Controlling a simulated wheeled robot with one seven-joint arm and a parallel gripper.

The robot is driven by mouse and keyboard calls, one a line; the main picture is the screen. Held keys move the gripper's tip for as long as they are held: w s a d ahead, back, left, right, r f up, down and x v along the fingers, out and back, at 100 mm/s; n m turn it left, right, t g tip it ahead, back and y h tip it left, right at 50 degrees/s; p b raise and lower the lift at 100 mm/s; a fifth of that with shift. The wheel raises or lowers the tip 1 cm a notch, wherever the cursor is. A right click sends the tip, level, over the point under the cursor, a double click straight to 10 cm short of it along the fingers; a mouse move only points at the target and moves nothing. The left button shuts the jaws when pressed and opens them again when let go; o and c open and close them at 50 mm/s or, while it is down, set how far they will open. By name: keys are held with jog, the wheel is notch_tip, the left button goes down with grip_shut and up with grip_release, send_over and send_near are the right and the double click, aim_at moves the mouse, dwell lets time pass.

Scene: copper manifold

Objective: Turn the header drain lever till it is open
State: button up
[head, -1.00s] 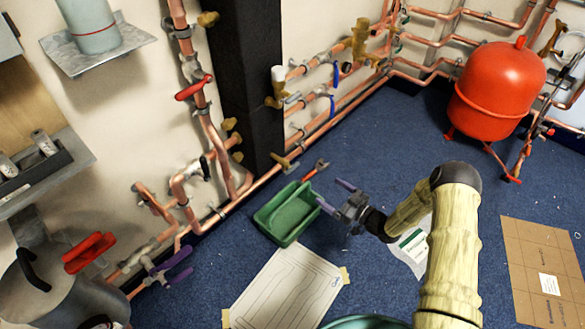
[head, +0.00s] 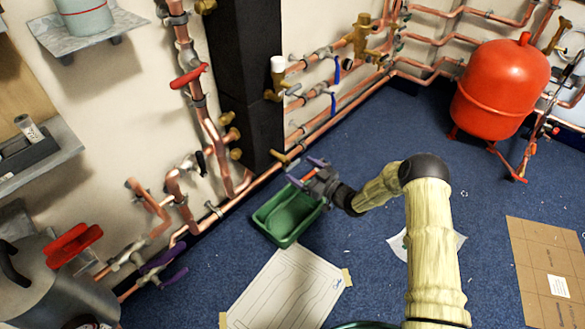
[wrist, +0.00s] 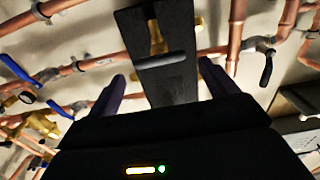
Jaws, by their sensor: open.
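My gripper (head: 306,172) is open and empty, above the far end of the green tray and in front of the foot of the black column. In the wrist view its two purple fingers (wrist: 163,85) point at a brass valve (wrist: 156,32) with a dark grey lever (wrist: 163,60), which shows between them, apart from both. A brass valve (head: 285,158) also sits on the low copper pipe by the column in the head view. No label names the header drain lever, so I cannot tell for certain which lever it is.
A red lever (head: 188,76) is on the upright pipe, and blue levers (head: 334,104) are on the wall pipes. A purple-handled valve (head: 160,264) is low at left. The green tray (head: 270,238) is on the blue floor. A red tank (head: 500,90) stands at right.

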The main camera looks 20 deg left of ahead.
aim_at(295, 165)
jog(key=b+x, duration=0.1)
jog(key=x, duration=0.3)
jog(key=shift+f, duration=0.1)
jog(key=shift+w+a+b, duration=0.2)
jog(key=shift+a+b, duration=0.1)
jog(key=shift+a, duration=0.1)
jog(key=shift+c, duration=0.4)
jog(key=c, duration=0.9)
